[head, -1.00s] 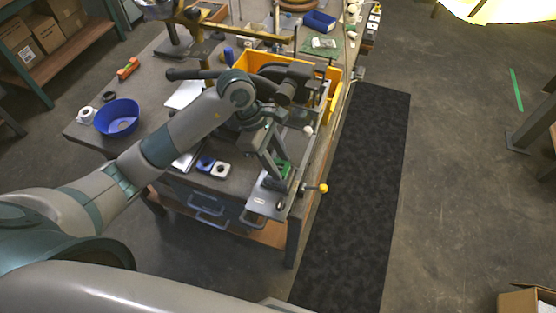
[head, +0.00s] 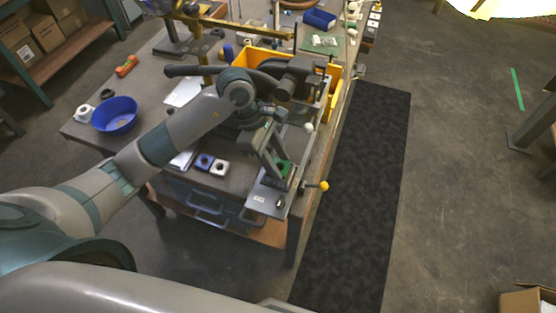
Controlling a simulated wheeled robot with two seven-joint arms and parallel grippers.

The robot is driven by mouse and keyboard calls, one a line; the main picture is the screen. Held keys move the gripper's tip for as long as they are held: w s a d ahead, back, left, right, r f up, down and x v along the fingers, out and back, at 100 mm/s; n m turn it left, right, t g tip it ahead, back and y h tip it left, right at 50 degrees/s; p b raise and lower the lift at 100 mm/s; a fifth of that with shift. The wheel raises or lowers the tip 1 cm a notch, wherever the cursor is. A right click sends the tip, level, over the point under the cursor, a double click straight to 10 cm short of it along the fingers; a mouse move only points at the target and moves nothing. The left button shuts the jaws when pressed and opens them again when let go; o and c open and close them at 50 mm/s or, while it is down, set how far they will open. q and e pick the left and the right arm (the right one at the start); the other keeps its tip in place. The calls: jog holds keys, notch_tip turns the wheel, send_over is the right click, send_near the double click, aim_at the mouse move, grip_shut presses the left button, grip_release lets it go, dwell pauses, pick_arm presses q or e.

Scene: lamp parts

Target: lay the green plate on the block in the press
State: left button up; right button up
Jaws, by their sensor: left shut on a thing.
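The green plate (head: 283,168) is a small green patch at the front right of the bench, mostly hidden by my left gripper. My left gripper (head: 278,174) points down there and is shut on the plate. The press (head: 268,201) has a grey metal base at the bench's front right corner, with a yellow-knobbed lever (head: 323,185) sticking out to the right. The plate is over or at the rear of the press base. The block in the press is hidden, and I cannot tell whether the plate touches it. My right gripper is not in view.
A blue bowl (head: 115,115) stands at the bench's left. A yellow bin (head: 258,55) is behind my left arm. A dark mat (head: 355,190) covers the floor at right.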

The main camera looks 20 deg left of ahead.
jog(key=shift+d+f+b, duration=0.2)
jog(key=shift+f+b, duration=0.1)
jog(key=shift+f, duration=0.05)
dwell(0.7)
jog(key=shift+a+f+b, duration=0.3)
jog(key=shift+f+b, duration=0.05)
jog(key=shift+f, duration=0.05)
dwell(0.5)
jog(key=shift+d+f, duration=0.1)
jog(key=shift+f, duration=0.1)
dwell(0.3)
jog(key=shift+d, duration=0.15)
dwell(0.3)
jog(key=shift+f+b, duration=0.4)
jog(key=shift+b, duration=0.25)
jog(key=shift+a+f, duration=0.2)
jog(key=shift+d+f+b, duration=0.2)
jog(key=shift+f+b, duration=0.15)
jog(key=shift+b, duration=0.2)
dwell(0.8)
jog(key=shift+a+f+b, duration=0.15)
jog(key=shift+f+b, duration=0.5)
dwell(0.7)
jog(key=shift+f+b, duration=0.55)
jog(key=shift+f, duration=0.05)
dwell(0.9)
